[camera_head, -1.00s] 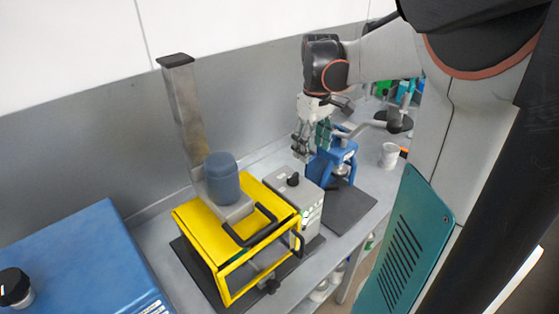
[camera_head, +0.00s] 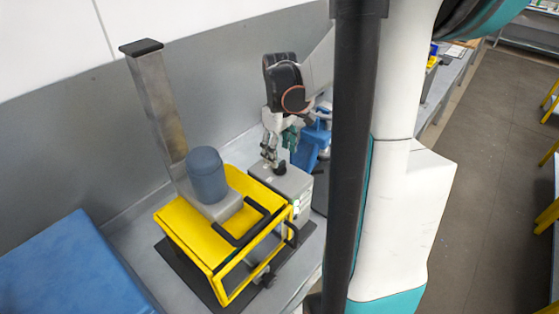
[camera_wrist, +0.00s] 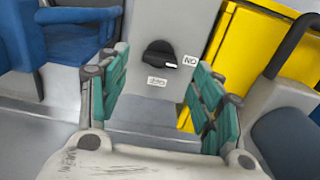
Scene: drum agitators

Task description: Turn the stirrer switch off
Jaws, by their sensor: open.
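The stirrer switch is a black rotary knob (camera_wrist: 160,54) on a grey control box (camera_head: 290,184). In the wrist view its white pointer mark lies toward the upside-down ON label (camera_wrist: 190,61). The OFF label (camera_wrist: 157,81) sits just below the knob. In the head view the knob (camera_head: 280,168) shows on top of the box, beside the yellow-framed stirrer (camera_head: 190,225). My gripper (camera_wrist: 158,75) is open and empty, with its green-padded fingers on either side of the knob in the picture. In the head view my gripper (camera_head: 273,155) is just above the knob; contact cannot be told.
The yellow frame stands close beside the control box, with a grey motor (camera_head: 207,176) and black handle (camera_head: 245,227). Blue equipment (camera_head: 311,148) stands on the box's other side. A blue case (camera_head: 70,268) is at the lower left. A wall runs behind the bench.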

